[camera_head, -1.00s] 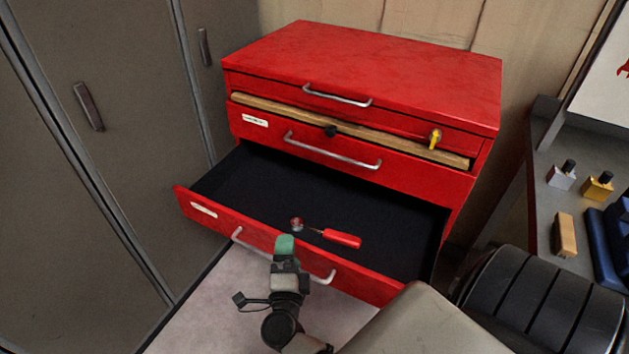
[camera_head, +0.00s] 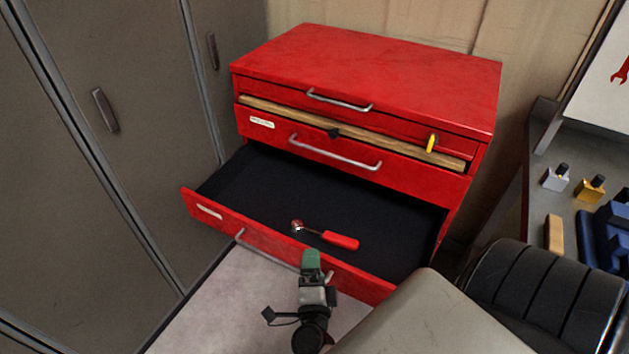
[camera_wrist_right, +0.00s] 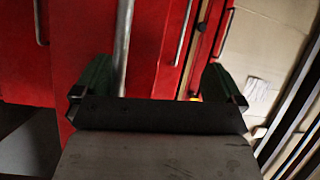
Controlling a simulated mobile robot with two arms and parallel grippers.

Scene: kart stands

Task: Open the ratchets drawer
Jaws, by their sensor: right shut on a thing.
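The red tool cabinet (camera_head: 370,65) stands against the wall with its lowest visible drawer (camera_head: 225,215) pulled well out. This drawer has a dark lining and holds a red-handled ratchet (camera_head: 340,240). Its label is too small to read. My right gripper (camera_head: 311,262), with green fingertips, is at the right part of the drawer's silver handle (camera_head: 262,248), shut on it and hiding part of it. In the right wrist view a silver bar (camera_wrist_right: 123,45) runs between the fingers, close to the left one. My left gripper is not in view.
Two upper drawers with handles (camera_head: 335,153) are closed; a wooden strip (camera_head: 370,135) with a yellow-handled tool runs between them. Grey lockers (camera_head: 90,200) stand close on the left. A workbench (camera_head: 545,200) and a black ribbed cylinder (camera_head: 540,295) are at the right.

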